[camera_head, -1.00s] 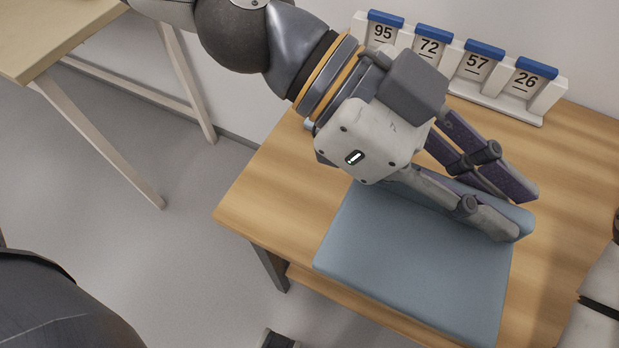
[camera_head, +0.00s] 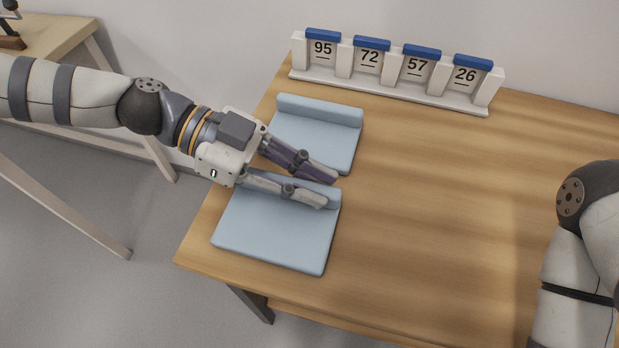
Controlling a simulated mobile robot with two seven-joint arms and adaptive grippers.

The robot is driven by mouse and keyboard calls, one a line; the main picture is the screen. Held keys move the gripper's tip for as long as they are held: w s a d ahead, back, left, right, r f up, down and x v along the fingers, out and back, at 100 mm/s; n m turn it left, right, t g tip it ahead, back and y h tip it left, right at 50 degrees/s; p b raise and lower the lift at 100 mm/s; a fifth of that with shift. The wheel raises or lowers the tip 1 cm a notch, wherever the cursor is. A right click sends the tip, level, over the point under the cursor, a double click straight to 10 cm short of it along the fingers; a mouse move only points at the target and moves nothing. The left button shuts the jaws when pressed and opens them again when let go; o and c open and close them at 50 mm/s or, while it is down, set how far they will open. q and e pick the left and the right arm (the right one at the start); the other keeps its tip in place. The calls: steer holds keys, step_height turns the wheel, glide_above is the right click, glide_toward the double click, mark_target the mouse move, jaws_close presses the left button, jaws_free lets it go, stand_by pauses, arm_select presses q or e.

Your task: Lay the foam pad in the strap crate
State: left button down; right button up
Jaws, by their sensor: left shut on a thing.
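A light blue foam pad (camera_head: 275,240) with a raised ridge along its far edge is at the left front of the wooden table. My left gripper (camera_head: 328,190) is shut on this ridge, one finger on each side. I cannot tell whether the pad touches the tabletop. A second, similar blue pad (camera_head: 338,140) lies just behind it, partly hidden by the gripper. The strap crate is not in view. My right arm shows at the right edge, but its gripper is out of view.
A white rack (camera_head: 390,87) with blue-topped number cards 95, 72, 57 and 26 stands along the table's back. The middle and right of the wooden table (camera_head: 440,210) are clear. Another wooden table (camera_head: 60,35) stands at the upper left.

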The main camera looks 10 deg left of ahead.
arm_select(q)
steer(key=shift+f, duration=0.25)
steer(key=c, duration=1.5)
jaws_free()
steer(key=shift+r, duration=0.1)
steer(key=shift+r, duration=0.2)
steer(key=v, duration=0.7)
steer(key=w+v, duration=0.1)
steer(key=v, duration=0.3)
steer(key=shift+a+f, duration=0.1)
steer(key=shift+a, duration=0.4)
steer(key=shift+s, duration=0.1)
